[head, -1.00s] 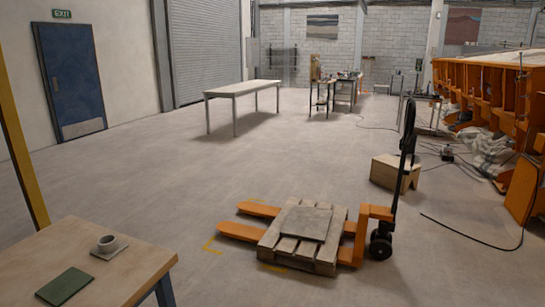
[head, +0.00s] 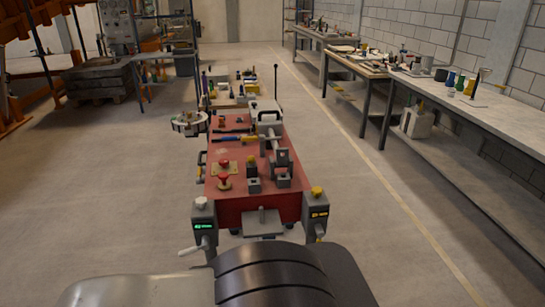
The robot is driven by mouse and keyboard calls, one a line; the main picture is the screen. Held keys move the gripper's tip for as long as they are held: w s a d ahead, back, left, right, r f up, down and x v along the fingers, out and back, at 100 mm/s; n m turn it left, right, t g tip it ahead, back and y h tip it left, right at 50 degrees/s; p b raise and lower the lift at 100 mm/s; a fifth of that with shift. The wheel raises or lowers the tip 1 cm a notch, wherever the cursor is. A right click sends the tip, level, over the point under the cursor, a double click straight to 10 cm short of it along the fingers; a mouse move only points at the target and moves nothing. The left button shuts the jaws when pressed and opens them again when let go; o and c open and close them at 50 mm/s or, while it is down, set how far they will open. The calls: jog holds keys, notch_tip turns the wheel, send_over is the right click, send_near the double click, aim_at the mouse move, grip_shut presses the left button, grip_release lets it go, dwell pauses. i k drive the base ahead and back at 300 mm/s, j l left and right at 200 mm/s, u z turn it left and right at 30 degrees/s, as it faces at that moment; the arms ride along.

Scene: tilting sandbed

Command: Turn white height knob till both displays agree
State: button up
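A red bench (head: 230,203) stands ahead in the middle of the head view. Its front left corner has a grey box with a white knob (head: 201,202) on top, a small green-lit display (head: 204,226) and a pale crank handle (head: 194,248). The digits on both displays are too small to read. My gripper does not show, so nothing is seen touching either knob.
Red knobs (head: 224,182), tools and a grey vise-like device (head: 268,118) lie on the bench. Long worktables (head: 500,110) line the right wall. Floor is clear on both sides. Dark and grey parts, likely mine, fill the bottom edge.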

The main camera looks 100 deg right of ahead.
aim_at(201, 202)
jog(key=z, duration=0.45)
jog(key=i+z, duration=0.1)
jog(key=z, duration=0.35)
jog(key=j+z, duration=0.1)
jog(key=z, duration=0.35)
jog(key=i+j+z, duration=0.1)
jog(key=z, duration=0.8)
jog(key=j+z, duration=0.15)
jog(key=z, duration=0.3)
jog(key=j+z, duration=0.15)
jog(key=z, duration=0.3)
jog(key=j+z, duration=0.1)
jog(key=z, duration=0.35)
jog(key=l+z, duration=0.5)
jog(key=k+l, duration=0.05)
jog(key=l, duration=0.05)
